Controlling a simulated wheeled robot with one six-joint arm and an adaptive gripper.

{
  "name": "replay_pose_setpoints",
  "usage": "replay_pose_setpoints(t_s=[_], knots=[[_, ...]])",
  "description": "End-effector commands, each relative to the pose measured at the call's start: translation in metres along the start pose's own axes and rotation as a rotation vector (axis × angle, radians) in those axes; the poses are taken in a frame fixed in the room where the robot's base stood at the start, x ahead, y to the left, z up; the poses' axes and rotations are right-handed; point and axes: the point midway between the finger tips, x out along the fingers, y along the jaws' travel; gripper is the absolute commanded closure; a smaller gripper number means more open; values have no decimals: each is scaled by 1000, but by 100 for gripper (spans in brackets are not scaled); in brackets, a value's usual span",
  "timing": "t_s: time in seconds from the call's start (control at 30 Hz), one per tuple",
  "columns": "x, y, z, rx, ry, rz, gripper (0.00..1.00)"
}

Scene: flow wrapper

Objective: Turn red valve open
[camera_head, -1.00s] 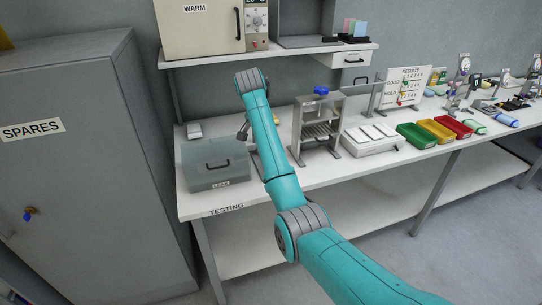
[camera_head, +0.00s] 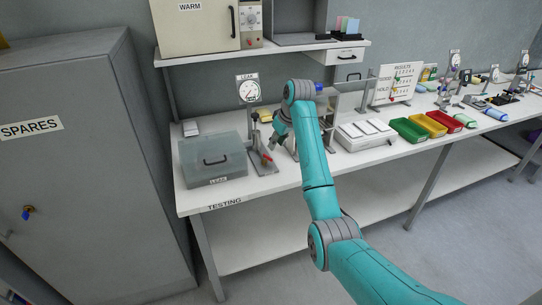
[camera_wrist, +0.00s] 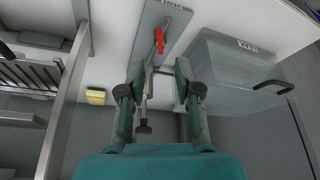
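The red valve handle (camera_head: 266,157) sits low on a small grey stand with a base plate (camera_head: 261,168), beside the clear LEAK box. In the wrist view the red handle (camera_wrist: 160,40) shows just beyond my fingertips, on a metal pipe above the grey plate. My gripper (camera_wrist: 160,70) is open, its two fingers apart on either side of the stand's pipework, with nothing clearly held. In the head view my gripper (camera_head: 279,132) is above and slightly right of the red handle, partly hidden by my wrist.
The clear grey-lidded box (camera_head: 212,165) stands just left of the valve stand. A round gauge (camera_head: 248,90) marked LEAK is behind it. A metal rack (camera_head: 328,110) stands close on the right, partly behind my arm. A yellow block (camera_wrist: 96,96) lies nearby.

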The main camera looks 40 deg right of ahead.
Motion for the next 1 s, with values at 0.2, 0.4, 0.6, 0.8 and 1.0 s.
replay_pose_setpoints(t_s=[0.2, 0.4, 0.6, 0.8, 1.0], knots=[[40, 0, 0, 1, -2, -1, 67], [68, 0, 0, 1, -2, 0, 67], [80, 0, 0, 1, -1, 1, 67], [81, 0, 0, 2, -1, 1, 67], [81, 0, 0, 2, -1, 1, 94]])
